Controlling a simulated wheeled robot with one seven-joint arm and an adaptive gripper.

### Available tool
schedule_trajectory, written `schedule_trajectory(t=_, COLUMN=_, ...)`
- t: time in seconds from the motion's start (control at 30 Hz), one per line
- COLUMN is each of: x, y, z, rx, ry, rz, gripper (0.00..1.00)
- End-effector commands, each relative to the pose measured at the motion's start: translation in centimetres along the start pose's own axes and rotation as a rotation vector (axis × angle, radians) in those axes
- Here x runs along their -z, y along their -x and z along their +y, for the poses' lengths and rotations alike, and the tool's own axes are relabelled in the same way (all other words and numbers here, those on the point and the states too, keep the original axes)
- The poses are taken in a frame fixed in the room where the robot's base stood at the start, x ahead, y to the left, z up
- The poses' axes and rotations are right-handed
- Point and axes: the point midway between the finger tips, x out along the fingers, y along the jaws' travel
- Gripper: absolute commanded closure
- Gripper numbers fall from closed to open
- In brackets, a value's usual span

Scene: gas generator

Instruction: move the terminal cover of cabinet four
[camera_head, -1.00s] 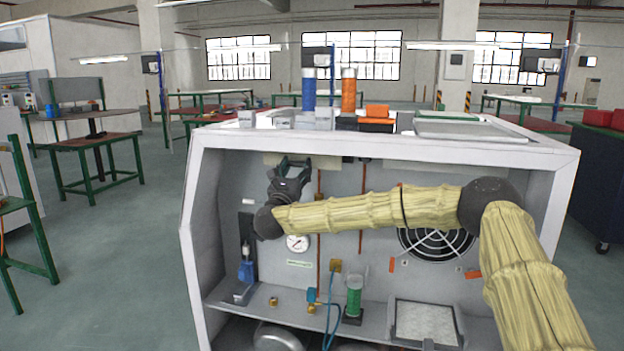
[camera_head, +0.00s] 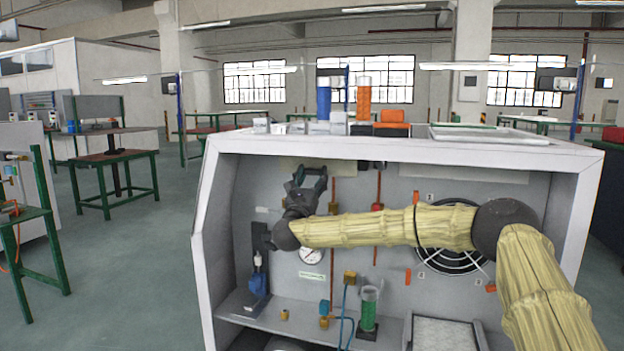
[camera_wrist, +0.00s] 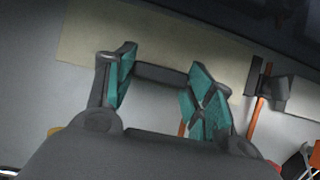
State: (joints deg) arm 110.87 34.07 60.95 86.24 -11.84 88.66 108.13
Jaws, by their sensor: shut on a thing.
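My gripper (camera_head: 307,176) is inside the open cabinet (camera_head: 205,225), at the upper left of its back panel, with its fingers pointing up. In the wrist view its two teal-padded fingers (camera_wrist: 160,84) stand apart. A dark grey bar (camera_wrist: 160,74) spans from pad to pad between them. I take this bar to be the terminal cover, though its full shape is hidden. Behind it is a pale beige strip (camera_wrist: 85,35) on the panel. In the head view the held piece is too small and dark to tell from the fingers.
A pressure gauge (camera_head: 311,256) is below my wrist. A fan grille (camera_head: 452,262) is behind my arm. The shelf holds a blue fitting (camera_head: 258,284) and a green cylinder (camera_head: 369,305). Blue and orange cylinders (camera_head: 363,95) stand on the cabinet top (camera_head: 480,150).

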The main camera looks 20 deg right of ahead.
Motion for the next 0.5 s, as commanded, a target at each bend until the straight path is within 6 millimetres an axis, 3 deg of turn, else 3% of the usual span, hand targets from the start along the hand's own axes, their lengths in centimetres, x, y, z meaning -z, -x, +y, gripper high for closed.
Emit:
schedule_trajectory(t=0.3, x=0.32, y=-0.24, z=-0.29, rx=0.003, ry=0.004, rz=0.004, gripper=0.90)
schedule_trajectory(t=0.33, x=0.32, y=-0.24, z=-0.29, rx=0.003, ry=0.004, rz=0.004, gripper=0.41)
schedule_trajectory(t=0.43, x=0.30, y=-0.20, z=-0.26, rx=0.002, ry=0.003, rz=0.003, gripper=0.25)
schedule_trajectory(t=0.5, x=0.25, y=-0.18, z=-0.25, rx=0.002, ry=0.003, rz=0.003, gripper=0.25)
